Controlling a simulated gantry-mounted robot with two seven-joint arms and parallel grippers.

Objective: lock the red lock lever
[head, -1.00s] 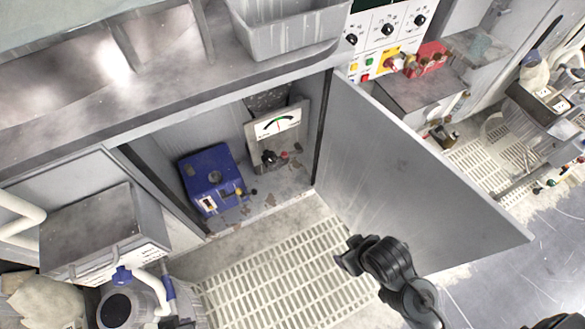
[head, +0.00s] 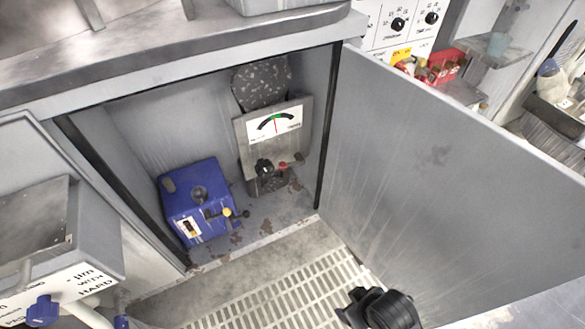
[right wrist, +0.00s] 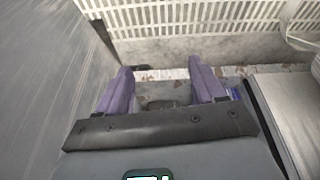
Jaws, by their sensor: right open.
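A small red-tipped lever (head: 283,165) sits low on the front of the grey gauge unit (head: 247,150), inside the open cabinet. A black knob (head: 264,167) is just left of it. In the right wrist view I cannot make out the red lever. There, my right gripper (right wrist: 161,70) shows two purple fingers, spread apart with no object held between them. In the head view only a black part of my right arm shows at the bottom, in front of the cabinet and apart from the lever. My left gripper is not in view.
A blue box (head: 196,200) with a yellow knob stands left of the gauge unit. The grey cabinet door (head: 420,180) stands open on the right. A slotted floor grating (head: 290,290) lies before the cabinet. A control panel (head: 400,25) and red parts (head: 445,66) are at upper right.

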